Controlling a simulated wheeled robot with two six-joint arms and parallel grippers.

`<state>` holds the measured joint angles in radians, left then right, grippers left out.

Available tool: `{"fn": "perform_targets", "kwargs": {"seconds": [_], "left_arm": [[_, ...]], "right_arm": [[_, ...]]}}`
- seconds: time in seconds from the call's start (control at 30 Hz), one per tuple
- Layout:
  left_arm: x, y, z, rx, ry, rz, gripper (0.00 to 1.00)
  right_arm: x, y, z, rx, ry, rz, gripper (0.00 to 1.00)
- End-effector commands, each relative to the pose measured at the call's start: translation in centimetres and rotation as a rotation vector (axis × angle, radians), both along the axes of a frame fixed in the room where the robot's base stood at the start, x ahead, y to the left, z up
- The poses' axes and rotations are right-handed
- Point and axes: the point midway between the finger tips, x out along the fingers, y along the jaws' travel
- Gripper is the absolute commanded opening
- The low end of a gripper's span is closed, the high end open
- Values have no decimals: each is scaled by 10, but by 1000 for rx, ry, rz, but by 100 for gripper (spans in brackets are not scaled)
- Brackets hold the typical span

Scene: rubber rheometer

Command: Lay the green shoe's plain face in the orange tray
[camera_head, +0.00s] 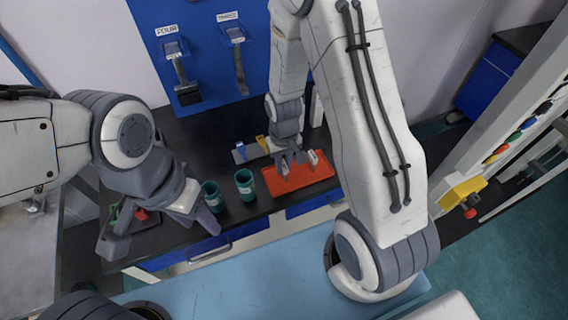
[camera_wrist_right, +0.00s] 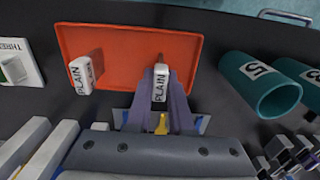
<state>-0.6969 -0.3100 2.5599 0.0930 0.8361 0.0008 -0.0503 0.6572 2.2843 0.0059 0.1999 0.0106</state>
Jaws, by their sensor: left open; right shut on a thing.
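The orange tray (camera_head: 290,185) lies on the dark worktop, and fills the upper middle of the right wrist view (camera_wrist_right: 120,30). My right gripper (camera_head: 287,160) is over the tray, pointing down. In the right wrist view it is shut on a white plain face (camera_wrist_right: 160,85) labelled PLAIN, held at the tray's near edge; contact with the tray floor is unclear. Another white PLAIN face (camera_wrist_right: 82,75) is in the tray to the left. My left gripper (camera_head: 160,238) is open and empty by the worktop's front edge. A green piece (camera_head: 116,211), possibly the green shoe, shows partly behind it.
Two green cups (camera_head: 210,197) (camera_head: 245,184) stand left of the tray. Blue (camera_head: 240,151) and yellow (camera_head: 262,143) pieces sit behind it. A red piece (camera_head: 140,214) is near the left gripper. A white block marked THREE (camera_wrist_right: 18,65) is beside the tray.

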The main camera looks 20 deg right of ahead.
Motion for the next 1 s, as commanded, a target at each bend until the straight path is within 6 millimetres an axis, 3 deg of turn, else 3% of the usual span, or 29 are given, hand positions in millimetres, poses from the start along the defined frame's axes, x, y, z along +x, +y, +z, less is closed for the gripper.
{"fn": "perform_targets", "kwargs": {"seconds": [0.23, 0.27, 0.3, 0.33, 0.77, 1.0], "left_arm": [[0, 0, -4, 0, 0, 0, 50], [0, 0, -3, 0, 0, 0, 50], [0, 0, -3, 0, 0, 0, 50], [0, 0, -3, 0, 0, 0, 50], [0, 0, -1, 0, 0, 0, 50], [0, 0, -7, 0, 0, 0, 50]], "right_arm": [[0, 0, -5, 0, 0, 0, 0], [0, 0, -3, 0, 0, 0, 31], [0, 0, -3, 0, 0, 0, 46], [0, 0, -3, 0, 0, 0, 49], [1, 0, 6, 0, -5, 0, 49], [2, 0, 47, 0, -10, 0, 49]]}}
